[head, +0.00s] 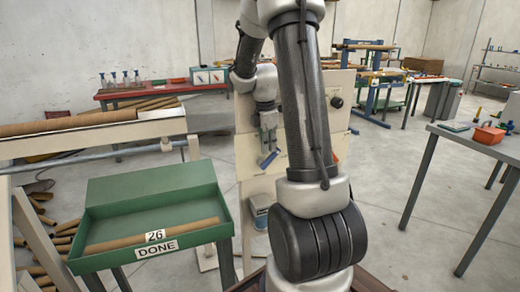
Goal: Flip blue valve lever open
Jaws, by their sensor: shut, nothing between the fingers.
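A small blue piece that looks like the valve lever (268,160) shows on the cream machine panel (247,150), slanted, just left of my arm. My gripper (268,141) is shut and empty. It points down at the panel and sits just above the blue piece. I cannot tell whether they touch. My arm covers the right part of the panel, and the valve body is too small to make out.
A green tray (205,177) with a cardboard tube (200,227) and a "DONE" label stands at the left. A cream rail machine (90,138) is behind it. A grey table (490,147) with an orange box (489,135) stands at the right. Floor between is clear.

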